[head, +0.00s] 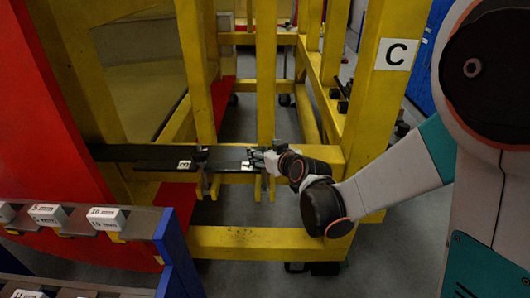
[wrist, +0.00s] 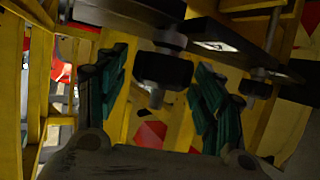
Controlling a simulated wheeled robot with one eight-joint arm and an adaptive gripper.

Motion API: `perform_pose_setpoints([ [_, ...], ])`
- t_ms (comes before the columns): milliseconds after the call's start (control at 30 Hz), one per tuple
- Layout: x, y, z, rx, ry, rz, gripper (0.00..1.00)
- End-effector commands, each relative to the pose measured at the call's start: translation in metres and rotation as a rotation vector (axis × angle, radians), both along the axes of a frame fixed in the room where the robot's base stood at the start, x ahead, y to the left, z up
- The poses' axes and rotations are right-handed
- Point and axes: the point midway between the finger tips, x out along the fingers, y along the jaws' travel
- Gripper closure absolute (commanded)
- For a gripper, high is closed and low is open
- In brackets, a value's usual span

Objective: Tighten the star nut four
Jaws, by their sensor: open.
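In the wrist view, a dark star nut (wrist: 163,70) sits on a threaded stud under a dark bar (wrist: 215,22). My gripper (wrist: 160,62) is open, with one green-padded finger on each side of this nut. I see gaps between the pads and the nut. A second dark nut (wrist: 255,88) hangs farther right. In the head view, my gripper (head: 259,158) is at the right end of the black bar (head: 218,156). A white label (head: 247,165) beside it is partly hidden and unreadable. Another label (head: 184,165) appears to read 3. The nuts are hard to make out there.
A yellow frame (head: 265,70) stands around the bar, with a post marked C (head: 385,80) at the right. A red panel (head: 50,130) is at the left. A blue-sided rack (head: 175,255) with white boxes (head: 105,218) stands at the front left. Grey floor shows below.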

Motion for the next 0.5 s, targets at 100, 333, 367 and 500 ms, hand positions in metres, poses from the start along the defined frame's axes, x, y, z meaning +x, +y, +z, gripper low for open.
perform_pose_setpoints([
  [100,-0.0001,0.0000,0.0000,0.000,0.000,0.000,0.56],
  [333,0.0000,-0.0001,0.0000,0.000,0.000,0.000,0.83],
  [367,-0.0001,-0.0001,-0.0001,0.000,0.000,0.000,0.83],
  [500,-0.0005,0.0006,-0.0007,-0.001,0.002,-0.017,0.83],
])
